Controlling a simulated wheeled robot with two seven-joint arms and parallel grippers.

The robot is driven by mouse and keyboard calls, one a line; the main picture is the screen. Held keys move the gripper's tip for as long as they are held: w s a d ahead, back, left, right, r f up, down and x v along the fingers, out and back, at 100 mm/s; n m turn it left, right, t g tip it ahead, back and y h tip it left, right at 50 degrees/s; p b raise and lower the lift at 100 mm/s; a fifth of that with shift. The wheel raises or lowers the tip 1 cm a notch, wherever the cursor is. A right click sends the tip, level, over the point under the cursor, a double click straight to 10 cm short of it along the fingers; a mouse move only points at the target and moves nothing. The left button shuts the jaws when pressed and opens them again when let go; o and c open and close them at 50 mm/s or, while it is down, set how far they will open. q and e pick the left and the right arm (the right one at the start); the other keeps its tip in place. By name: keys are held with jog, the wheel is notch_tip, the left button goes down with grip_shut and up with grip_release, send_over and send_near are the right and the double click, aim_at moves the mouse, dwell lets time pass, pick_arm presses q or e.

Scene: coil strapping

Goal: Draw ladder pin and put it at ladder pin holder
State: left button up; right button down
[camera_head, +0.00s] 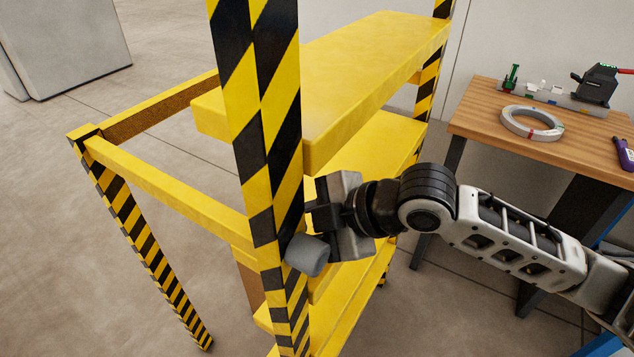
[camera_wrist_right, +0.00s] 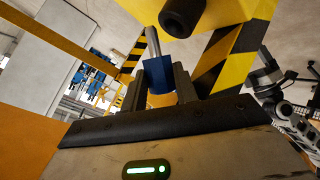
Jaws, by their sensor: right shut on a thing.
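The ladder pin (camera_wrist_right: 158,74) has a blue head and a thin silver shaft. My right gripper (camera_wrist_right: 157,88) is shut on the blue head in the wrist view, with the shaft pointing up and away toward the yellow frame. I cannot tell whether the shaft tip touches the frame. In the head view my right gripper (camera_head: 318,205) is beside the striped post, and the pin is hidden there. A grey cylinder (camera_head: 305,255), possibly the pin holder, sticks out from the post just below the gripper. It appears dark in the wrist view (camera_wrist_right: 183,17). My left gripper is not in view.
The yellow ladder frame (camera_head: 370,60), with striped posts (camera_head: 262,110) and broad steps, stands close to my right arm. A wooden table (camera_head: 470,120) at the right holds a strapping coil (camera_head: 532,123) and tools. Open floor lies at the left.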

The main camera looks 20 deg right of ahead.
jog(key=shift+r+m+g+y, duration=0.6)
jog(key=shift+m+y, duration=0.1)
jog(key=shift+m, duration=0.1)
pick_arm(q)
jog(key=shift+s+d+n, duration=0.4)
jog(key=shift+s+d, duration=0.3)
pick_arm(e)
notch_tip(320, 180, up, 6)
jog(key=d+m+y, duration=0.2)
jog(key=m, duration=0.3)
jog(key=shift+w+d+m+t+y, duration=0.25)
jog(key=shift+w+m+t+y, duration=0.05)
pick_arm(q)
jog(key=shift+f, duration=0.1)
pick_arm(e)
notch_tip(320, 180, down, 6)
jog(key=b, duration=0.5)
jog(key=shift+r, duration=0.1)
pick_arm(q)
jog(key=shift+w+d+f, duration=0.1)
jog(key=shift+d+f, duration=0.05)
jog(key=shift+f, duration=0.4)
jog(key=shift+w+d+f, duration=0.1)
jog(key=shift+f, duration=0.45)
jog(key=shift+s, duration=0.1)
